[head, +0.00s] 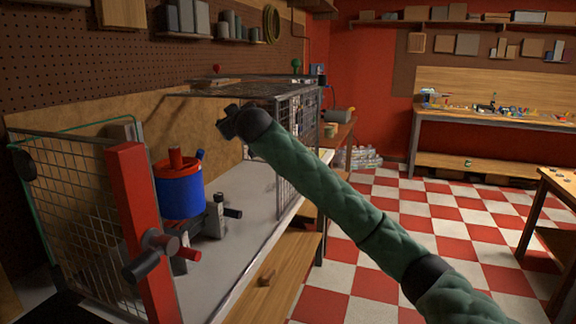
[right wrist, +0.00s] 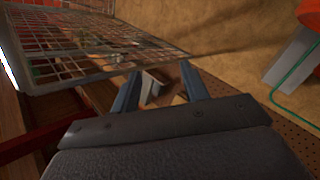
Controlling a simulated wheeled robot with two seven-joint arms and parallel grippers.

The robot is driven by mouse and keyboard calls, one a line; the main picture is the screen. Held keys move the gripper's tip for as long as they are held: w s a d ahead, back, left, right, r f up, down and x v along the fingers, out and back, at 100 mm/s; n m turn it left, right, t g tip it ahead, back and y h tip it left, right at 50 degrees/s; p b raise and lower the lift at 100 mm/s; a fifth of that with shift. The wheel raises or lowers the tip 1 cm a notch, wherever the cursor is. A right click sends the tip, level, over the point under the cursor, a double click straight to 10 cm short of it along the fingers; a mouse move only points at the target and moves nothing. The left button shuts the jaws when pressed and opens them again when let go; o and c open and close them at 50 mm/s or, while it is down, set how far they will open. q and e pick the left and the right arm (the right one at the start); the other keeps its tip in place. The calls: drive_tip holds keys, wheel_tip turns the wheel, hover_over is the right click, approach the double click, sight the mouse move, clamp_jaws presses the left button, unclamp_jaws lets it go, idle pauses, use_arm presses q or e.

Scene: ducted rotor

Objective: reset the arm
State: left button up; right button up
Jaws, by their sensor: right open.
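My right arm, in a green quilted sleeve, reaches in from the lower right of the head view. Its dark gripper (head: 232,122) is raised over the bench, beside the wire mesh cage (head: 296,150). In the right wrist view the right gripper (right wrist: 160,72) shows two blue fingers spread apart. Nothing is held between them; a pale block-like shape (right wrist: 157,88) shows in the gap, seemingly beyond. A blue drum with a red top (head: 180,192) stands on the grey bench (head: 245,215), below and left of the gripper. My left gripper is not in view.
A red post (head: 142,235) with dark and red knobs stands at the bench's front left, beside an open mesh door (head: 85,210). Mesh (right wrist: 75,40) also spans the wrist view's upper left. The checkered floor (head: 410,230) to the right is clear.

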drive_tip(key=s+d+f+m+g+h+p, duration=0.1)
drive_tip(key=s+d+f+m+g+h, duration=0.1)
drive_tip(key=s+d+f, duration=0.85)
drive_tip(key=s+d+f+m+g+h+p, duration=0.25)
drive_tip(key=s+d+f, duration=0.45)
drive_tip(key=s+f, duration=0.5)
drive_tip(key=s+d+f+m+g+h+p, duration=0.1)
drive_tip(key=s+d+f+m+g, duration=0.15)
drive_tip(key=s+d+f, duration=0.9)
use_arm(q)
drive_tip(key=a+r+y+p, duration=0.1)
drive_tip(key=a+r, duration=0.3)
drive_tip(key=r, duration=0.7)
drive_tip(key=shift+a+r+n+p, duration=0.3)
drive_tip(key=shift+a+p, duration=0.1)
use_arm(e)
drive_tip(key=s+f+m+g, duration=0.1)
drive_tip(key=s+f+g, duration=0.2)
drive_tip(key=s+f, duration=0.9)
drive_tip(key=s+d+f+m+g, duration=0.1)
drive_tip(key=s+f+g, duration=0.2)
drive_tip(key=s+f, duration=1)
drive_tip(key=s+h, duration=0.1)
drive_tip(key=s, duration=0.3)
drive_tip(key=shift+d, duration=0.25)
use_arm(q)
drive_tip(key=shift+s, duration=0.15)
use_arm(e)
drive_tip(key=shift+s, duration=0.1)
drive_tip(key=shift+r, duration=0.1)
